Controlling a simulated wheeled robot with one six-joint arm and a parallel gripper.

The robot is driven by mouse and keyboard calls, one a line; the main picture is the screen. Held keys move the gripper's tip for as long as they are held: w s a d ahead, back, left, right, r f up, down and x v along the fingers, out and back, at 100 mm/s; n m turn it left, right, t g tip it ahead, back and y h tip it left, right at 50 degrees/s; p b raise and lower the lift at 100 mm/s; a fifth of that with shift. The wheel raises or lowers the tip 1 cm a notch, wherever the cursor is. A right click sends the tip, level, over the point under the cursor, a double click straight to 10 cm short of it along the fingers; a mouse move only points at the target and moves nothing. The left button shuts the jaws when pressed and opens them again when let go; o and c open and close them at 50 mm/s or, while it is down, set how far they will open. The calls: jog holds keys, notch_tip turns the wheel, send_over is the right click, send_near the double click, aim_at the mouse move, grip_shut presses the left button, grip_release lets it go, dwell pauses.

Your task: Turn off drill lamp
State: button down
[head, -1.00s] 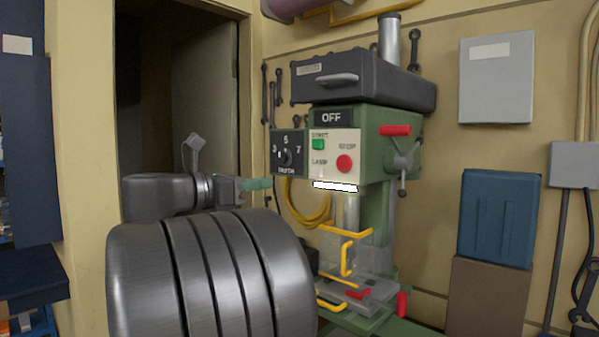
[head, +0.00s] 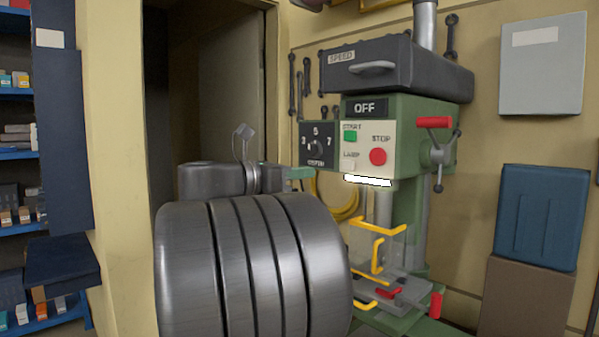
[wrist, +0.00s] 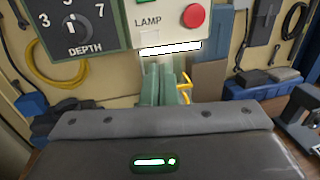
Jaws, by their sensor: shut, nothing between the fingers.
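The green drill press (head: 405,140) stands against the wall, with a cream control panel (head: 378,138) on its front. Its lamp (head: 368,180) is a bright white strip under the panel, glowing; it also shows in the wrist view (wrist: 170,48). The word LAMP marks the lamp switch area (head: 349,164) at the panel's lower left, left of the red stop button (head: 377,157). In the wrist view the LAMP label (wrist: 148,21) is above my fingertips. My gripper (head: 300,173) has greenish fingers, shut and empty, below the depth dial; they also show in the wrist view (wrist: 166,85).
A green start button (head: 350,136) and a black depth dial (head: 318,147) are near the lamp label. A red-handled lever (head: 433,122) sticks out at right. A yellow guard (head: 377,240) stands below. A blue bin (head: 538,215) is at the right.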

aim_at(354, 168)
jog(key=p+x, duration=0.1)
jog(key=x, duration=0.9)
jog(key=shift+w+d+p, duration=0.1)
jog(key=shift+d+p, duration=0.25)
jog(key=shift+p, duration=0.05)
jog(key=shift+d+r+n+t+y, duration=0.1)
jog(key=shift+d+n+t+y, duration=0.2)
jog(key=shift+t, duration=0.2)
jog(key=shift+a, duration=0.1)
